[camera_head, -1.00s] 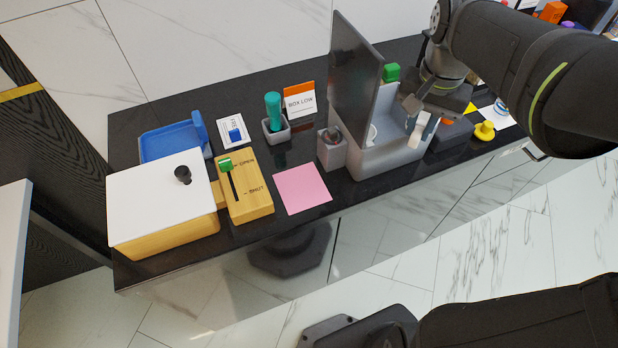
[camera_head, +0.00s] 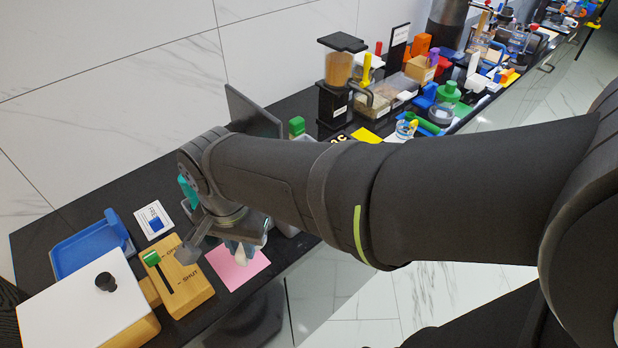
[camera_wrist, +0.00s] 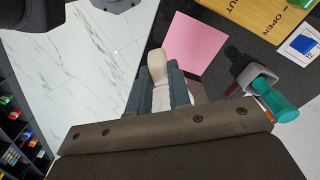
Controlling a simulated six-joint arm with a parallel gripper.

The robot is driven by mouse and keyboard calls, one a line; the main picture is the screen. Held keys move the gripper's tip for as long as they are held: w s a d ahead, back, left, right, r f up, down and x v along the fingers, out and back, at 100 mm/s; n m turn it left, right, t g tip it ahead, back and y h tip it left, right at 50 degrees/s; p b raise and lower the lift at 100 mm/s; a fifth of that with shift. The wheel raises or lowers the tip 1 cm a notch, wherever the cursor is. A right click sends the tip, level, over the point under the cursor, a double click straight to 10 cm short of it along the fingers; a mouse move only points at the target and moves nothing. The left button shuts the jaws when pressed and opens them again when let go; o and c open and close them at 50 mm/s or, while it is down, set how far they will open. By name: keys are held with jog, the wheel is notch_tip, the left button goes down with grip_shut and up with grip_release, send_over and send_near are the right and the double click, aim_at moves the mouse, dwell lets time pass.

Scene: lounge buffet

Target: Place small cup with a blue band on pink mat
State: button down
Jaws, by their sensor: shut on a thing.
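The pink mat (camera_head: 237,265) lies flat near the counter's front edge, partly hidden by my gripper in the head view. It also shows at the top of the wrist view (camera_wrist: 196,44). In the wrist view my gripper (camera_wrist: 158,84) is shut on a pale cream rounded thing (camera_wrist: 157,64), beside the mat in the picture. I see no blue band on it, and its lower part is hidden between the fingers, so I cannot confirm it is the small cup.
A wooden block with a green slider (camera_head: 178,280) stands left of the mat. A teal-handled tool in a grey holder (camera_wrist: 262,88) stands close by. A white-topped box (camera_head: 75,312) and a blue tray (camera_head: 88,246) are farther left. Open floor lies beyond the front edge.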

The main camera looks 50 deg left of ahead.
jog(key=s+a+n, duration=0.2)
jog(key=a, duration=0.2)
jog(key=shift+s+f, duration=0.2)
jog(key=shift+f, duration=4.45)
jog(key=c, duration=1.3)
grip_release()
jog(key=shift+f, duration=0.15)
jog(key=shift+c, duration=0.2)
notch_tip(320, 180, up, 12)
jog(key=shift+r, duration=0.2)
jog(key=shift+s, duration=0.1)
